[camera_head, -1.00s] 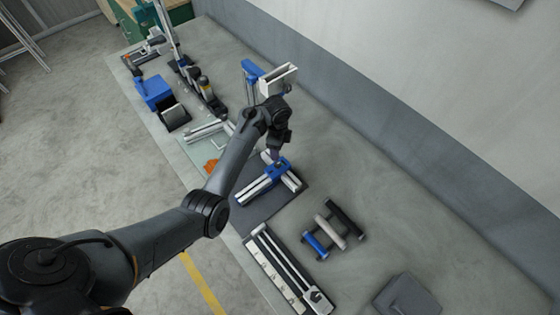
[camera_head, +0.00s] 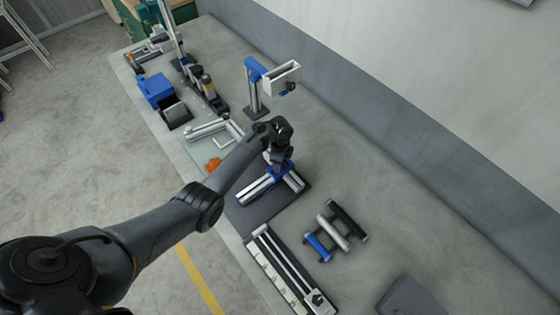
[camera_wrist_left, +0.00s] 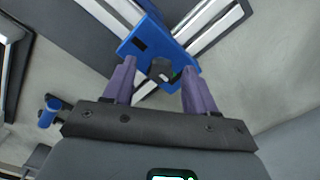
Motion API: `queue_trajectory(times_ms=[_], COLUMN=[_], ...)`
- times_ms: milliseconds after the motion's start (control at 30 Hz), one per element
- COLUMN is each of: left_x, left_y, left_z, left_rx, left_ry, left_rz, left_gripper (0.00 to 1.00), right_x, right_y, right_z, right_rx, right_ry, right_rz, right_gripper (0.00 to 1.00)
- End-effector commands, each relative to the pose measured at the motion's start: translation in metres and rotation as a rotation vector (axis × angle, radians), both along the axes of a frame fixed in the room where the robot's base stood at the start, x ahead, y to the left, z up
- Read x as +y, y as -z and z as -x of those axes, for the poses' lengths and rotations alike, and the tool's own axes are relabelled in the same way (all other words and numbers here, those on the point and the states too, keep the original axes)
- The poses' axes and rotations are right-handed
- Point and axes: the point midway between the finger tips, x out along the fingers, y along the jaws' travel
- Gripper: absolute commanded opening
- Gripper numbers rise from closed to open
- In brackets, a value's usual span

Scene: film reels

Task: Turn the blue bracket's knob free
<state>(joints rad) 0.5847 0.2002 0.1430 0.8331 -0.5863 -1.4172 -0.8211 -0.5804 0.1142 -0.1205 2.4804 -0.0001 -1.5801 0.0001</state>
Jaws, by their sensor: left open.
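The blue bracket (camera_wrist_left: 150,42) joins silver rails on a dark mat and fills the upper middle of the left wrist view. A small dark knob (camera_wrist_left: 161,70) shows at its near edge. My left gripper (camera_wrist_left: 159,66) is open, with its two purple fingers on either side of the knob in the picture; I cannot tell whether they touch it. In the head view my left gripper (camera_head: 278,163) is over the bracket (camera_head: 287,169), which is partly hidden by my wrist. My right gripper is not in view.
A blue-topped stand (camera_head: 256,90) is behind my left wrist. A rack of rollers (camera_head: 333,231) and a long rail fixture (camera_head: 285,270) lie on the near side. An orange piece (camera_head: 213,164) sits beside my forearm.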

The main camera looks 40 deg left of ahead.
Motion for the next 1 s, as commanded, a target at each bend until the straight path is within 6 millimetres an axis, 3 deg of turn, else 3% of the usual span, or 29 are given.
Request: queue_trajectory(times_ms=[200,567,1000], left_x=[0.000,0.000,0.000], left_y=[0.000,0.000,-0.003], left_z=[0.000,0.000,0.000], left_rx=[-0.001,-0.001,0.000], left_ry=[0.000,0.000,-0.093], left_rz=[0.000,0.000,0.001], left_gripper=[0.57,0.01,0.00], right_x=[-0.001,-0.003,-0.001], right_y=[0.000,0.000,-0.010], right_z=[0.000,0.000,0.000], right_rx=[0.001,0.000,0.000], right_ry=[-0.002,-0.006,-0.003], right_rz=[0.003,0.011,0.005], right_gripper=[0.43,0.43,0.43])
